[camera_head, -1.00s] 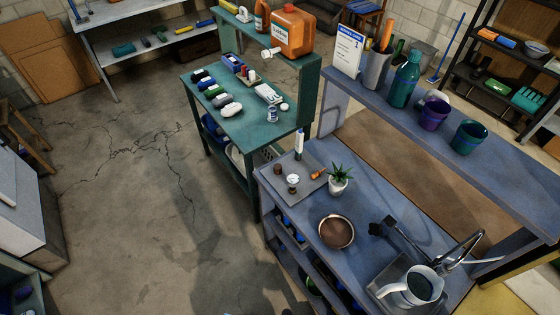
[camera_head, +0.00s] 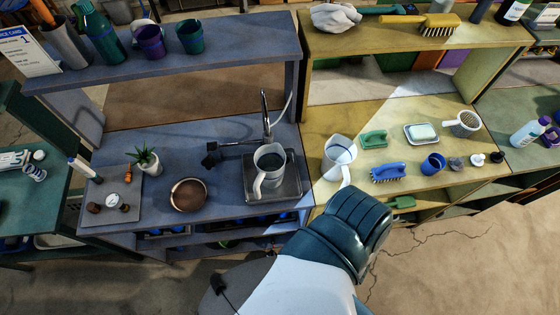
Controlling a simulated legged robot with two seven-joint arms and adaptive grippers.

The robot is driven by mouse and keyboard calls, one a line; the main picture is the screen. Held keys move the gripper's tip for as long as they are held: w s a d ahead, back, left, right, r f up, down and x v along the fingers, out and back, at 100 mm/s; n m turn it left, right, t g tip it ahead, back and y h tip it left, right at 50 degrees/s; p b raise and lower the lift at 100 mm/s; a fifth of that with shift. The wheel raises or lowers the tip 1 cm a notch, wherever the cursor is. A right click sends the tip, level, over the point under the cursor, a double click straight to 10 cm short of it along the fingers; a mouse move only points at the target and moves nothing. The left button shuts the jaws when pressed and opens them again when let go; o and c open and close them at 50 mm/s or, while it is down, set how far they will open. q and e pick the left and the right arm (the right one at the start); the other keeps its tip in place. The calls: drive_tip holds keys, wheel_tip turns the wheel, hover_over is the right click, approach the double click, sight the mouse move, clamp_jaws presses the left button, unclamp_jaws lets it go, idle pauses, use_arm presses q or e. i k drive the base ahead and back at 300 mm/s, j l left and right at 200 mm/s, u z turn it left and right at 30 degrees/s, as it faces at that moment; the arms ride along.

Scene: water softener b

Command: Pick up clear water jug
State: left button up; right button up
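Two jugs with handles stand upright on the benches. One pale, see-through-looking jug (camera_head: 340,153) is on the yellow bench, near its left end. The other, a greyish jug (camera_head: 270,168) with a dark inside, stands on a tray (camera_head: 291,184) beside the tap on the blue bench. I cannot tell for certain which is the clear water jug. A white and dark teal part of my own arm rises from the bottom middle, just below the pale jug and close to its handle in the picture. Neither jug is visibly held.
The blue bench (camera_head: 230,149) holds a brown bowl (camera_head: 188,195), a potted plant (camera_head: 147,161) and a tap (camera_head: 266,115). On the yellow bench, brushes, a soap dish (camera_head: 421,133) and a blue cup (camera_head: 433,164) sit right of the pale jug. Raised shelves stand behind both benches.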

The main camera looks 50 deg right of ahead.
sight(270, 160)
drive_tip(key=z, duration=0.95)
